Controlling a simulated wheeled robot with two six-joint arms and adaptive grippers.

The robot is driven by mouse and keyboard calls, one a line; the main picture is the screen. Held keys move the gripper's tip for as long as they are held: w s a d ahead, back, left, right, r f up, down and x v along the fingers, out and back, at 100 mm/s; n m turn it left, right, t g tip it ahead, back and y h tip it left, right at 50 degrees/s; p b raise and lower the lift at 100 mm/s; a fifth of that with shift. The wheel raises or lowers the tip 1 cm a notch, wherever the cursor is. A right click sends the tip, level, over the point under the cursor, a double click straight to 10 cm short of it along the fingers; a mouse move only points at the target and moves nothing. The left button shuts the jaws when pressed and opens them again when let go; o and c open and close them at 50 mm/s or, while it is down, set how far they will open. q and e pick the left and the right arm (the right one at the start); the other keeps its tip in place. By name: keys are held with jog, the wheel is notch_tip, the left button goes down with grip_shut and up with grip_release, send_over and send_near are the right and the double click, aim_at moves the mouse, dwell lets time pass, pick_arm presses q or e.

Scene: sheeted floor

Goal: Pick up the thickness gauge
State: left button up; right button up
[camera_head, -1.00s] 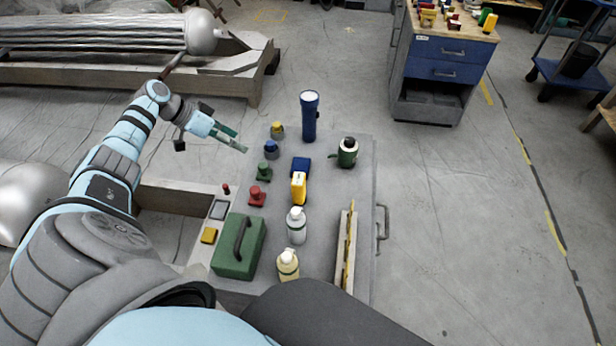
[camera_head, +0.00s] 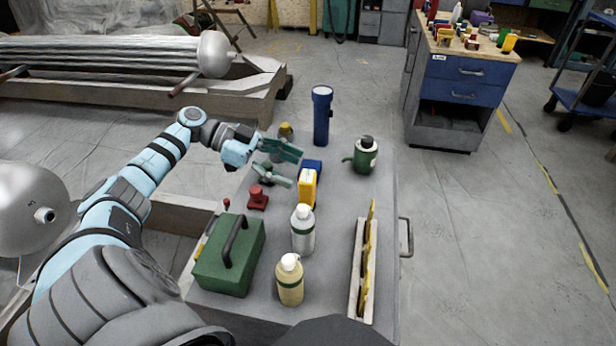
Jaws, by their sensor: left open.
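A small yellow device with a dark display (camera_head: 307,190), which looks like the thickness gauge, stands on the grey cart top (camera_head: 335,240). A blue block (camera_head: 312,167) is right behind it; I cannot tell whether the two are one piece. My left gripper (camera_head: 294,169) is open and empty, its green-grey fingers spread just left of the yellow device and pointing right toward it. I see no contact. The gripper hides the blue and green knobbed pieces behind or below it. My right gripper is not in view.
A blue flashlight (camera_head: 322,116) and a green can (camera_head: 365,155) stand behind. A red knobbed piece (camera_head: 257,198), white bottle (camera_head: 303,230), cream bottle (camera_head: 290,280) and green case (camera_head: 228,258) are nearer. A slotted holder (camera_head: 364,268) is at right.

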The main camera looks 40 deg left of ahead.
aim_at(305, 176)
pick_arm(q)
jog(key=x, duration=0.5)
jog(key=shift+w+f+b, duration=0.1)
jog(key=shift+f+b, duration=0.15)
jog(key=shift+b, duration=0.05)
jog(key=c, duration=1.3)
jog(key=shift+c, duration=0.2)
